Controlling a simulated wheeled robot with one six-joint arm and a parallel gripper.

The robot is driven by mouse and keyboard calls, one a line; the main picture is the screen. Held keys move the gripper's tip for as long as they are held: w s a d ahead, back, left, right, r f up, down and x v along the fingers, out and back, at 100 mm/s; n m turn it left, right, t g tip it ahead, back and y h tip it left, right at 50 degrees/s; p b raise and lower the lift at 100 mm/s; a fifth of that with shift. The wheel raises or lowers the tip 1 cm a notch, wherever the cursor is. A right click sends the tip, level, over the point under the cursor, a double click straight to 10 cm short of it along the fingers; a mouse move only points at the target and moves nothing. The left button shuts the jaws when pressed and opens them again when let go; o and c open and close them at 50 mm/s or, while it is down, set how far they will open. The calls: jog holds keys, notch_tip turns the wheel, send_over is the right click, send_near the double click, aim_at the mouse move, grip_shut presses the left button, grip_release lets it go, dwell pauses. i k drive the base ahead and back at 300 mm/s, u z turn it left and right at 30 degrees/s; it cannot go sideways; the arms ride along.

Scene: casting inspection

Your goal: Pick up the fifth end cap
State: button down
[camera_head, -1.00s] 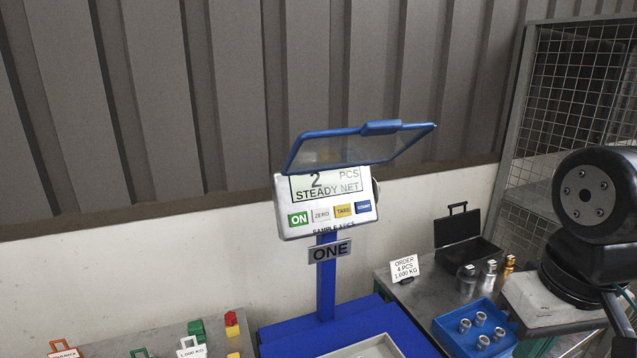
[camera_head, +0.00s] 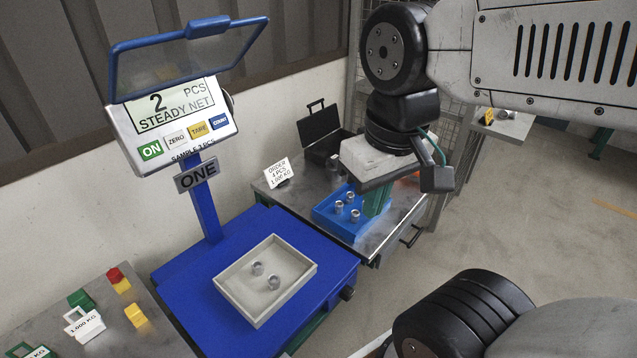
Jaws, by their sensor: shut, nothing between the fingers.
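Grey metal end caps stand in the blue bin (camera_head: 326,219) on the bench right of the scale. Three show there: one at the left (camera_head: 338,206), one at the back (camera_head: 350,197) and one at the front (camera_head: 355,215). I cannot tell which is the fifth. Two more end caps (camera_head: 257,268) (camera_head: 273,283) are in the grey tray (camera_head: 236,295) on the blue scale. My gripper (camera_head: 375,210) points down at the right side of the bin, its green fingers shut and empty. It hides that part of the bin.
The scale display (camera_head: 160,103) reads 2 PCS, STEADY NET, under a raised clear lid (camera_head: 190,60). An order card (camera_head: 278,172) and an open black case (camera_head: 322,135) stand behind the bin. Open floor lies to the right.

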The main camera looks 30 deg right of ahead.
aim_at(356, 214)
jog(key=z, duration=0.75)
